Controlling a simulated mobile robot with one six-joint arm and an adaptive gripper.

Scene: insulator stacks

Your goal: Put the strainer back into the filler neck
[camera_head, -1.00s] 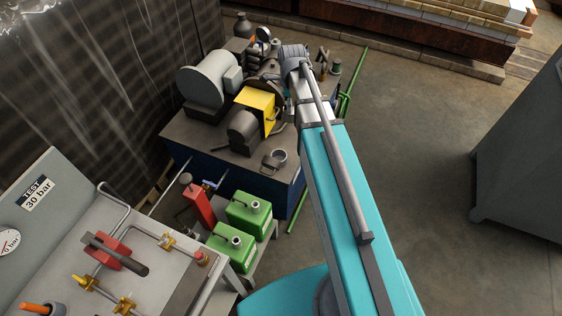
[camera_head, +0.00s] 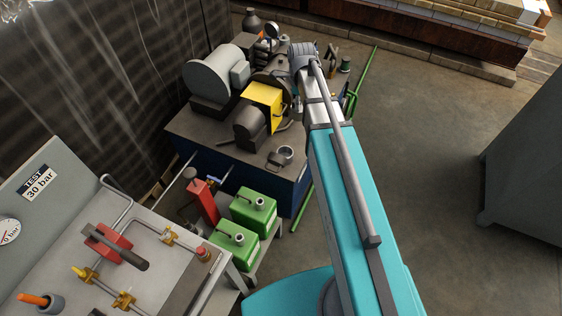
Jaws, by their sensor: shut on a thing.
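My arm reaches away over the blue tank unit, and its wrist is near the unit's far right part. My gripper is hidden behind the wrist and arm links, so its fingers and anything in them do not show. I cannot make out the strainer. A short round grey open-topped cup or collar (camera_head: 284,155) stands on the tank's dark top at the near right corner, left of my arm. I cannot tell whether it is the filler neck.
The tank unit (camera_head: 235,178) carries a yellow guard (camera_head: 262,98), a grey drum (camera_head: 216,76) and a dark motor (camera_head: 251,124). Two green cans (camera_head: 254,212) stand before it. A test bench (camera_head: 75,222) is at lower left. Floor (camera_head: 430,150) at right is clear; a grey cabinet (camera_head: 525,150) stands beyond.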

